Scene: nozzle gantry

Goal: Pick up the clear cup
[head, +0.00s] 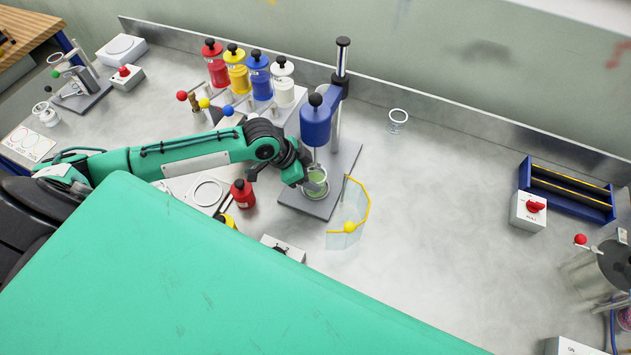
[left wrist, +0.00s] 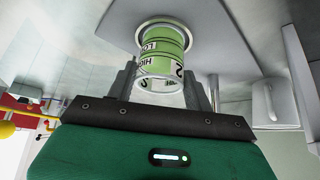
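A clear cup (head: 315,187) with green showing through it stands on the grey base plate of the nozzle stand, under the blue nozzle cylinder. My left gripper (head: 306,176) is at the cup's left side in the head view. In the left wrist view the clear cup (left wrist: 160,84) lies between the two fingers of my left gripper (left wrist: 162,74), one finger on each side. The fingers are apart with the cup between them; whether they press on it I cannot tell. Green bands with black lettering show in or through the cup. My right gripper is not in view.
The blue nozzle cylinder (head: 315,125) hangs close above. A clear guard with a yellow edge (head: 350,222) stands just right of the cup. A red bottle (head: 243,193) is near my left arm.

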